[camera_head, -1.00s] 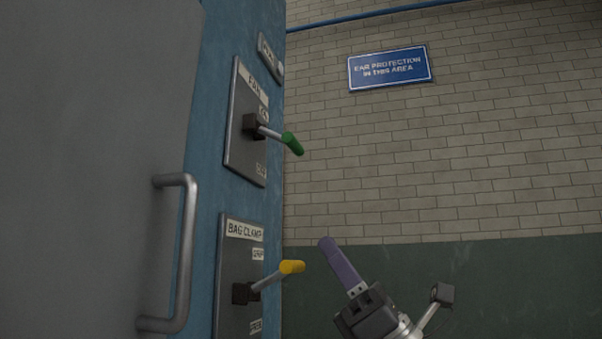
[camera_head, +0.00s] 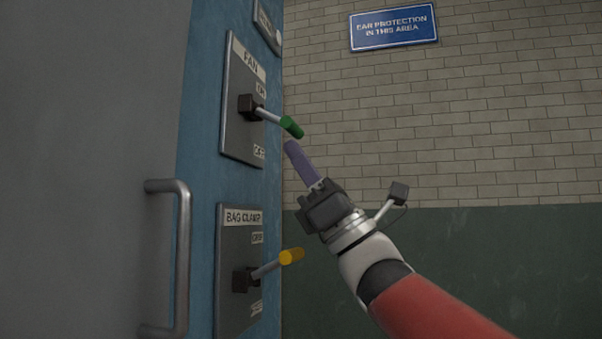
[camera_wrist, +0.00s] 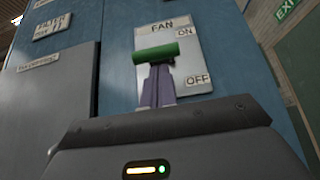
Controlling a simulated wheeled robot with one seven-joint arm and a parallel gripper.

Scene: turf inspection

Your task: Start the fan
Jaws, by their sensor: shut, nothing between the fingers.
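The fan lever has a green grip (camera_head: 291,127) on a metal rod that sticks out from the FAN plate (camera_head: 238,110), which is marked ON at the top and OFF at the bottom. The lever slopes slightly down toward its grip in the head view. My gripper (camera_head: 290,148) is shut and empty, its purple fingers just below the green grip. In the wrist view the green grip (camera_wrist: 156,53) lies across the top of my fingertips (camera_wrist: 157,68). I cannot tell whether they touch.
A yellow-gripped lever (camera_head: 291,256) on the BAG CLAMP plate (camera_head: 230,280) is below the fan lever. A door handle (camera_head: 182,255) stands out at the left. A blue ear protection sign (camera_head: 394,27) hangs on the brick wall.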

